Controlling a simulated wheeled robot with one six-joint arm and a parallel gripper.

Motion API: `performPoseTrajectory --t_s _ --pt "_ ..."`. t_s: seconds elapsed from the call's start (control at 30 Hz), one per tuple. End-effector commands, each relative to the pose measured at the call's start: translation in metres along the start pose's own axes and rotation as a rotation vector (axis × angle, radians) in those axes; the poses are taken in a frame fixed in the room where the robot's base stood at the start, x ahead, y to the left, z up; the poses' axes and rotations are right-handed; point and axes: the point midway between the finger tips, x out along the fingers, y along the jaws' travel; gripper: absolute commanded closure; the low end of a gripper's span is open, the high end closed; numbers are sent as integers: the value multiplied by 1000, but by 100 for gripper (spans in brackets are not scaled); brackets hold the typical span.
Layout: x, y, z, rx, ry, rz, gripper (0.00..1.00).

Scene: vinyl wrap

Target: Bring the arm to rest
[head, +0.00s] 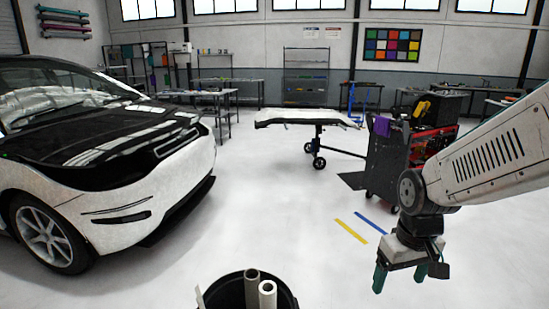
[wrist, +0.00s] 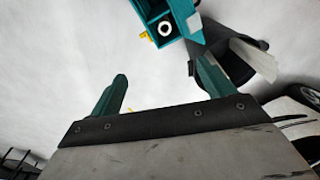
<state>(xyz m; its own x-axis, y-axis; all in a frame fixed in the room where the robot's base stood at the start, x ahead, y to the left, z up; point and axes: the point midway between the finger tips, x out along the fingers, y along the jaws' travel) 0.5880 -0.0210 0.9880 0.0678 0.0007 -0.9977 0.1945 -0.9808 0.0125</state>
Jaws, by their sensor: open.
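My gripper (head: 410,277) hangs at the lower right of the head view, at the end of my pale arm. Its two green fingers point down and stand apart, with nothing visible between them. In the wrist view my gripper (wrist: 160,92) shows both green fingers spread, with pale floor between them. A teal box-shaped thing (wrist: 160,22) lies beyond the fingers at the top of the wrist view, apart from them as far as I can tell.
A black bin (head: 284,292) with rolls stands at the bottom centre. A black and white car (head: 120,140) fills the left. A tool cart (head: 385,165) stands behind my arm, and a wheeled stand (head: 318,140) is farther back. Open floor (head: 270,215) lies between.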

Motion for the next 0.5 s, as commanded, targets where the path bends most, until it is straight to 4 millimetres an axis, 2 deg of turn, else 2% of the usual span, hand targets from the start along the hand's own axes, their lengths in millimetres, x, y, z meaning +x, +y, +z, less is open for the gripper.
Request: performPoseTrajectory --t_s 0.03,0.2,0.4,0.5 --pt "-19 -1 11 16 15 3 19" --pt "-65 -6 57 76 28 6 19" --pt "-103 -14 113 144 43 8 19" --pt "-114 -18 135 171 46 8 19"
